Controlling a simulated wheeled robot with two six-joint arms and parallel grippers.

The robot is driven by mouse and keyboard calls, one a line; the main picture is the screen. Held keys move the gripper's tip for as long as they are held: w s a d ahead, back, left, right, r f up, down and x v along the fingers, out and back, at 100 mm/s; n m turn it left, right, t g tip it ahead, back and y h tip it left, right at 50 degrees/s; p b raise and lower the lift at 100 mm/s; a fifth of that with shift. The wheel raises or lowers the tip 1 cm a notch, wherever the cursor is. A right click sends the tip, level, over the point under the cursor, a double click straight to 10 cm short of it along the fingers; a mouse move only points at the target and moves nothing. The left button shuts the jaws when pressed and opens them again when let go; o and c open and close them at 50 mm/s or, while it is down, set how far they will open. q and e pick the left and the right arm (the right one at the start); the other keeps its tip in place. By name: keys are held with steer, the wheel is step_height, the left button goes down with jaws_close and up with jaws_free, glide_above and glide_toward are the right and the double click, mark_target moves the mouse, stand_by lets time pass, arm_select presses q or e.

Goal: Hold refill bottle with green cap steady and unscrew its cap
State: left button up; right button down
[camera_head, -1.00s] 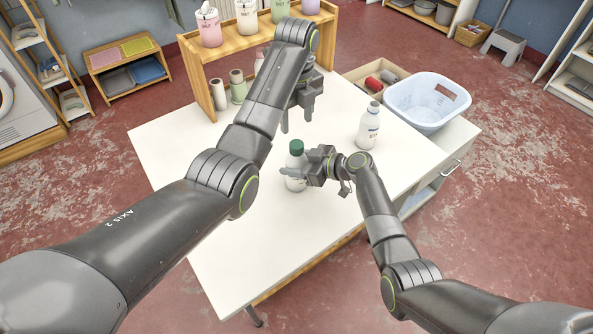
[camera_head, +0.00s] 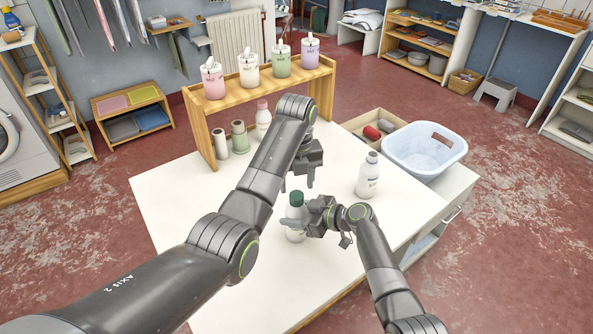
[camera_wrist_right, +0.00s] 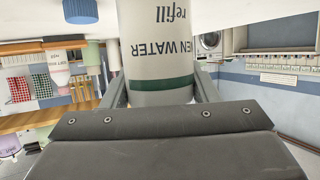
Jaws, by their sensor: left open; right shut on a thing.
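The refill bottle with green cap (camera_head: 296,236) stands upright on the white table, its green cap (camera_head: 296,198) on top. My right gripper (camera_head: 297,222) is shut around the bottle's body from the right. In the right wrist view the bottle (camera_wrist_right: 158,60), labelled "refill", sits between the two fingers, and its cap is out of the picture. My left gripper (camera_head: 297,184) is open and empty, pointing down above and behind the bottle, its fingers close to the cap in the picture. I cannot tell the exact gap between them.
A white bottle (camera_head: 369,176) stands to the right on the table (camera_head: 170,205). A wooden shelf (camera_head: 262,86) with several dispensers stands at the back, with rolls and a pink-capped bottle (camera_head: 263,118) below. A blue-white basket (camera_head: 424,150) is at right. The table's left part is clear.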

mark_target(296, 194)
arm_select(q)
steer(key=shift+f, duration=2.05)
steer(key=shift+c, duration=0.4)
